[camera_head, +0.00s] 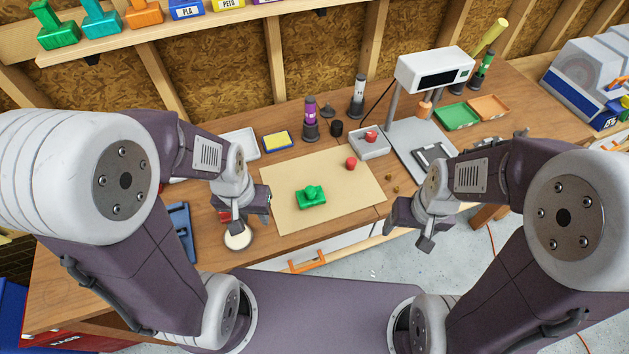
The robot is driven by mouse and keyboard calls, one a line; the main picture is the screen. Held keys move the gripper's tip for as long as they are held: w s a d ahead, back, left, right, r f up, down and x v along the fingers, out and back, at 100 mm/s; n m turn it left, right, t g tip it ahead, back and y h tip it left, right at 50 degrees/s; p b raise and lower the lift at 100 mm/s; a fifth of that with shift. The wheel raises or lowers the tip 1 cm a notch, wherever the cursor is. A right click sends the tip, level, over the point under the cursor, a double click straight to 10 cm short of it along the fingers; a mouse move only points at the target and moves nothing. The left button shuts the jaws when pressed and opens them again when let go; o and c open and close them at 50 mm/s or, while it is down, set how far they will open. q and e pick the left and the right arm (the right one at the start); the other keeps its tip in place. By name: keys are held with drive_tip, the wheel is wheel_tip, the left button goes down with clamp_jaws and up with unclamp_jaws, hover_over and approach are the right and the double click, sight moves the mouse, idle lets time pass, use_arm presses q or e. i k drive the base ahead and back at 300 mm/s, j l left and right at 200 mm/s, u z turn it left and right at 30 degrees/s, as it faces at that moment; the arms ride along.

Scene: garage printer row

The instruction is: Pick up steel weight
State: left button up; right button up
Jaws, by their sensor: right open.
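No object is plainly a steel weight. A small dark cylinder (337,128) stands behind the tan mat, and a low dark knobbed piece (327,110) sits just behind it; I cannot tell whether either is the weight. My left gripper (246,217) points down over the bench at the mat's left edge, above a pale round object (238,239). Its jaws are partly hidden, so I cannot tell whether they hold anything. My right gripper (411,234) is open and empty, in front of the bench's front edge, right of the mat.
The tan mat (285,180) bears a green print (312,197) and a red piece (351,163). Behind are a grey tray (371,150), a yellow-blue sponge (277,141) and upright bottles (310,118). A white press-like stand (435,68) rises at the back right.

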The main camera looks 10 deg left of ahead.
sight(337, 126)
drive_tip(key=i+l+u, duration=0.1)
drive_tip(key=l+u, duration=0.2)
drive_tip(key=u, duration=0.15)
drive_tip(key=l+u, duration=0.3)
drive_tip(key=u, duration=0.15)
drive_tip(key=l+u, duration=0.65)
drive_tip(key=u, duration=0.2)
drive_tip(key=k+l+u, duration=0.1)
drive_tip(key=l+u, duration=0.15)
drive_tip(key=u, duration=0.2)
